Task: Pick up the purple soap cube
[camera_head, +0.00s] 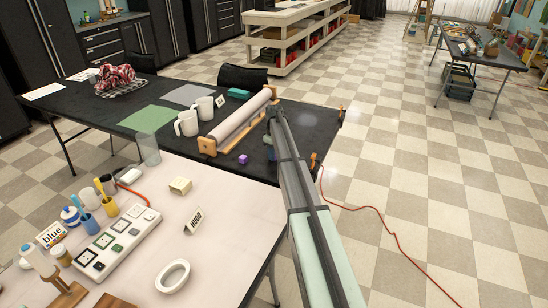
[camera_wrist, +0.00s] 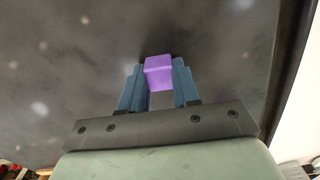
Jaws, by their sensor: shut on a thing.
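In the wrist view a purple soap cube (camera_wrist: 159,73) sits between the two blue fingertips of my gripper (camera_wrist: 159,84). The fingers are shut on its sides, and its top end sticks out past them. The dark tabletop (camera_wrist: 75,45) lies behind it; I cannot tell whether the cube touches it. In the head view a purple cube (camera_head: 243,158) shows on the dark table, left of my arm. My fingers are mostly hidden there, so I cannot tell whether this is the same cube.
A long roller in a wooden frame (camera_head: 208,146) stands just left of my arm. Two white mugs (camera_head: 187,123), a teal block (camera_head: 239,93) and a green sheet (camera_head: 148,119) lie beyond. A pale table (camera_head: 225,230) with a white power strip (camera_head: 118,243) and cups is in front.

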